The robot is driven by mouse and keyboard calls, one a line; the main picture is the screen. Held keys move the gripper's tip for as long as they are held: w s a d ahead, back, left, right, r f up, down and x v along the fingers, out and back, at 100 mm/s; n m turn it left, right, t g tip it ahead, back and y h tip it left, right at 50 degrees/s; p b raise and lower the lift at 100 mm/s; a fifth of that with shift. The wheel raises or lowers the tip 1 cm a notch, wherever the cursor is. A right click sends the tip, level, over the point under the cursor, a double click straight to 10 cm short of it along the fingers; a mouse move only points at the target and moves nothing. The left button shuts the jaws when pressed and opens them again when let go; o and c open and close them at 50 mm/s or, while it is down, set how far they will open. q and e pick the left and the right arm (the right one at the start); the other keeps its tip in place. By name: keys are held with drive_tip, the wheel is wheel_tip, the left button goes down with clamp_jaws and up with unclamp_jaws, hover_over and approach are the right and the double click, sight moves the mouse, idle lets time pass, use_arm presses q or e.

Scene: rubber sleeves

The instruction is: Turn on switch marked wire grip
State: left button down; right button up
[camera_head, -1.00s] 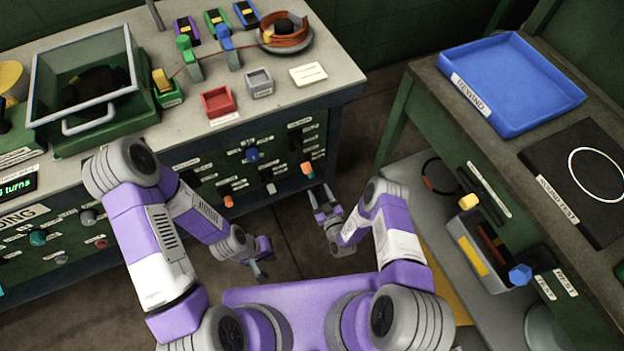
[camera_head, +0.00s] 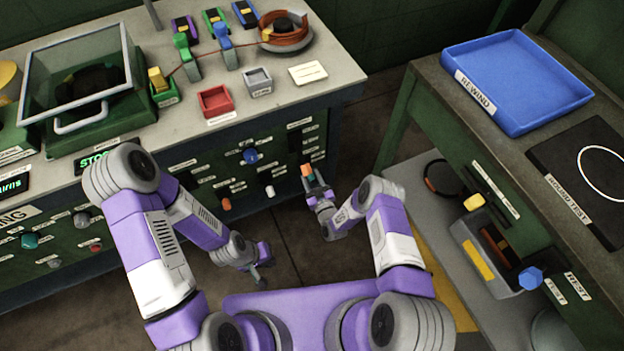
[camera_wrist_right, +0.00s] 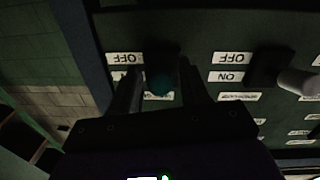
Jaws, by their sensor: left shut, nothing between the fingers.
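My right gripper (camera_head: 314,182) is at the right end of the bench's front panel, next to an orange switch (camera_head: 306,170). In the right wrist view its two dark fingers (camera_wrist_right: 161,84) are apart, one on each side of a dark teal round knob (camera_wrist_right: 160,83); contact is unclear. I cannot tell whether this knob is the orange switch. OFF and ON labels show beside it, upside down; the name label is partly hidden, and I cannot read "wire grip" anywhere. My left gripper (camera_head: 262,276) is shut and empty, low in front of the panel.
A white switch (camera_head: 269,190) and a blue knob (camera_head: 250,156) are on the same panel; the white switch (camera_wrist_right: 298,82) also shows in the right wrist view. The bench top (camera_head: 335,70) holds a glass-lidded box, trays and clamps. A blue tray (camera_head: 515,80) is on the right table.

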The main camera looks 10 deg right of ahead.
sight(312, 178)
clamp_jaws()
wheel_tip(312, 178, up, 3)
drive_tip(key=g+h+p, duration=0.1)
drive_tip(key=g+p, duration=0.3)
drive_tip(key=p, duration=0.2)
drive_tip(key=shift+s+p, duration=0.15)
drive_tip(key=shift+p, duration=0.15)
drive_tip(key=shift+r+g+h+p, duration=0.1)
drive_tip(key=shift+g+h+p, duration=0.25)
drive_tip(key=shift+g, duration=0.35)
drive_tip(key=shift+o, duration=1.2)
unclamp_jaws()
